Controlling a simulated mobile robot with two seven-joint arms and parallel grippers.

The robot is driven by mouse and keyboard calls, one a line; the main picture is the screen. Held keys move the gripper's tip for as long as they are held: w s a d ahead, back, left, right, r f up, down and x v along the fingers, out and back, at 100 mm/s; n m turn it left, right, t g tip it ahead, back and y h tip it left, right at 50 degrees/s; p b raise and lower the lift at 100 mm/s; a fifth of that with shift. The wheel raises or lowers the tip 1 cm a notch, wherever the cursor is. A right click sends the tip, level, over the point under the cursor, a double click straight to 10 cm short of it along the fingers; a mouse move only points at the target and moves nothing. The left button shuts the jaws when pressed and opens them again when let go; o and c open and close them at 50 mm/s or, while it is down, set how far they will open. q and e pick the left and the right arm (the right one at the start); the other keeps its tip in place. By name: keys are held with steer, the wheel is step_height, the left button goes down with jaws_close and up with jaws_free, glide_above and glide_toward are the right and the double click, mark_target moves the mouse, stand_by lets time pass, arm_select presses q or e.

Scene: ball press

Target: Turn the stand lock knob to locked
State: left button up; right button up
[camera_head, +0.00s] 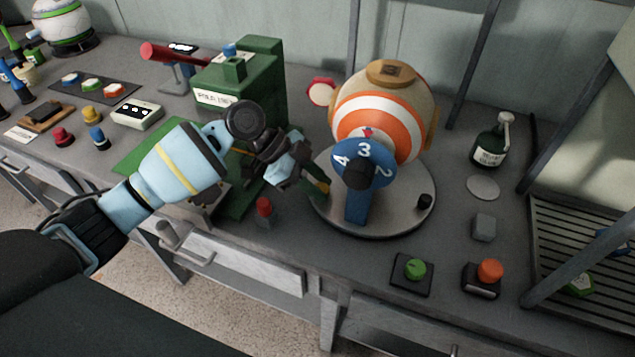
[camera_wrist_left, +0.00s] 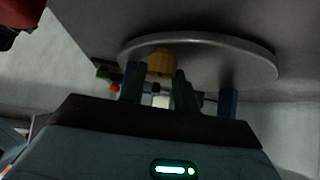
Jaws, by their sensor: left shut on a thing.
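The ball (camera_head: 385,112), striped orange, white and tan, sits on a round grey stand (camera_head: 395,215). My left gripper (camera_head: 322,188) reaches in from the left to the stand's left edge. In the left wrist view, a yellow knob (camera_wrist_left: 161,63) at the edge of the stand disc (camera_wrist_left: 250,62) sits between the two dark fingers of my left gripper (camera_wrist_left: 158,88), which is shut on it. The head view mostly hides this knob behind the fingers. Its lock marking cannot be read. My right gripper is not in view.
A blue numbered dial (camera_head: 372,150) on a post stands at the stand's front, close right of my left gripper. A green press (camera_head: 240,80) stands behind my left arm. A red-topped knob (camera_head: 264,207) is just left. Green (camera_head: 415,269) and orange (camera_head: 489,270) buttons lie front right.

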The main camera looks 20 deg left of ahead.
arm_select(q)
steer(key=o, duration=1)
steer(key=shift+r, duration=0.1)
steer(key=shift+r, duration=0.35)
step_height(320, 180, up, 3)
steer(key=shift+f, duration=0.2)
steer(key=s+d, duration=0.1)
steer(key=s, duration=0.4)
steer(key=s+d+r, duration=0.1)
steer(key=s+d, duration=0.1)
steer(key=s, duration=0.3)
steer(key=s+d, duration=0.1)
steer(key=s, duration=0.4)
steer(key=shift+s+d+r, duration=0.2)
steer(key=shift+d, duration=0.05)
